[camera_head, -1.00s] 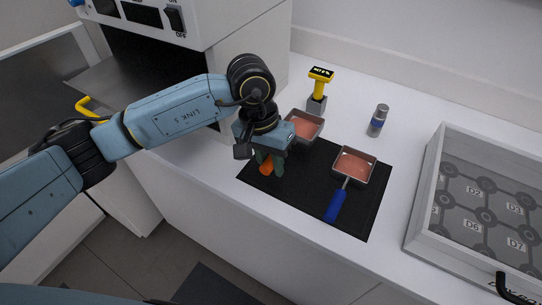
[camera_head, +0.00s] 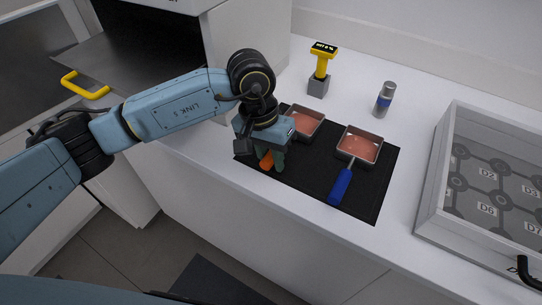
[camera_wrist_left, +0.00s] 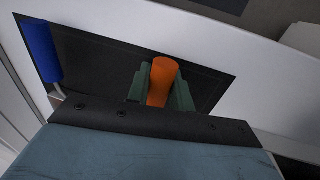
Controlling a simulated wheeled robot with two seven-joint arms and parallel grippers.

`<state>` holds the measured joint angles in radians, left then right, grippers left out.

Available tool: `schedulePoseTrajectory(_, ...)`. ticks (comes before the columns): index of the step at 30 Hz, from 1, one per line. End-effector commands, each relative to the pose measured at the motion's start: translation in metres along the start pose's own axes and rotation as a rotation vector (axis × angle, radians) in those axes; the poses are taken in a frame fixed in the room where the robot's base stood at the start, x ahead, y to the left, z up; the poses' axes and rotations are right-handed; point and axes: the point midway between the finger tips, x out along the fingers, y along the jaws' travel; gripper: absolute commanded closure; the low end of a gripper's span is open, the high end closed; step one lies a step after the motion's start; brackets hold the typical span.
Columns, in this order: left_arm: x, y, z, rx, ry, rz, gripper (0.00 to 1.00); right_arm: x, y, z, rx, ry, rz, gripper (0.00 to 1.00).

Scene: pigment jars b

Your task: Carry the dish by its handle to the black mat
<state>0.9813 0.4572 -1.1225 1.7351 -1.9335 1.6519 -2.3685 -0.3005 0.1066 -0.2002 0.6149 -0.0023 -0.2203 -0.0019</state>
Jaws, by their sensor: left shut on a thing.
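My left gripper (camera_head: 272,162) is shut on the orange handle (camera_head: 265,160) of a small square metal dish (camera_head: 318,112) with a pinkish filling. The dish is over the far left part of the black mat (camera_head: 305,182); whether it touches the mat I cannot tell. The gripper hides part of the dish and handle. In the left wrist view the orange handle (camera_wrist_left: 161,80) stands between the green fingers. A second dish (camera_head: 360,147) with similar filling and a blue handle (camera_head: 340,187) sits on the mat's right part. My right gripper is not in view.
A yellow device on a grey block (camera_head: 318,86) and a silver-blue cylinder (camera_head: 384,98) stand behind the mat. A white-walled tray with labelled spots (camera_head: 437,170) is at the right. An open oven-like cabinet (camera_head: 225,45) is at the left. The mat's front middle is clear.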

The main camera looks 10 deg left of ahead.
Motion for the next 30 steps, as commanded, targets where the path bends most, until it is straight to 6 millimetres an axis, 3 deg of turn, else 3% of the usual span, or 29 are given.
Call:
schedulePoseTrajectory(16,0.0004,-0.0001,-0.0006,0.0,0.003,0.0,1.0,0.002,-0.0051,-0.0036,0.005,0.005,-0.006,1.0)
schedulePoseTrajectory(17,0.0,0.0,-0.0005,0.0,0.003,0.001,0.74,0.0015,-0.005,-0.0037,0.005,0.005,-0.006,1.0)
schedulePoseTrajectory(21,0.0,0.0,-0.0004,0.0,0.002,0.0,0.56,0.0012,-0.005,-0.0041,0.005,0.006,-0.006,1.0)
schedulePoseTrajectory(30,0.0003,-0.0003,0.0003,-0.001,-0.001,-0.001,0.53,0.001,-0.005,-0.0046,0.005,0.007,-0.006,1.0)
